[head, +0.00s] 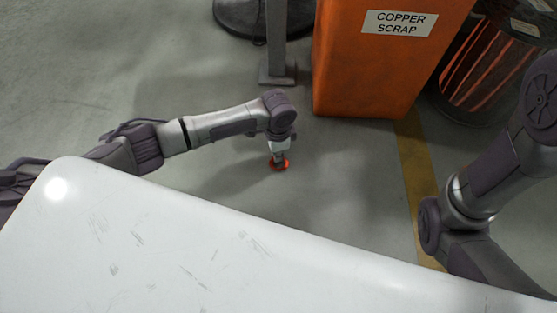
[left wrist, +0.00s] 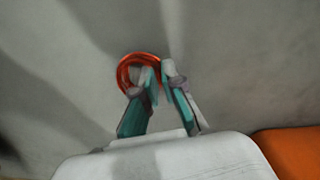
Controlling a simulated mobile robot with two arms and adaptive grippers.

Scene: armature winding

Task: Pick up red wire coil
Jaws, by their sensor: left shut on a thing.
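The red wire coil (head: 286,163) is a small orange-red ring low over the grey floor in the head view. My left gripper (head: 279,161) reaches down onto it. In the left wrist view, the coil (left wrist: 126,70) shows as a loop of several strands at the fingertips, and my left gripper (left wrist: 150,75) is shut on its near right side. The fingers cover part of the ring. I cannot tell whether the coil touches the floor. My right arm shows at the right of the head view, but its gripper is out of view.
An orange bin (head: 375,70) labelled copper scrap stands right of the left gripper. A large copper-coloured spool (head: 492,65) stands beyond it. A grey post (head: 277,45) is at the back. My white base top fills the front. Floor around the coil is clear.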

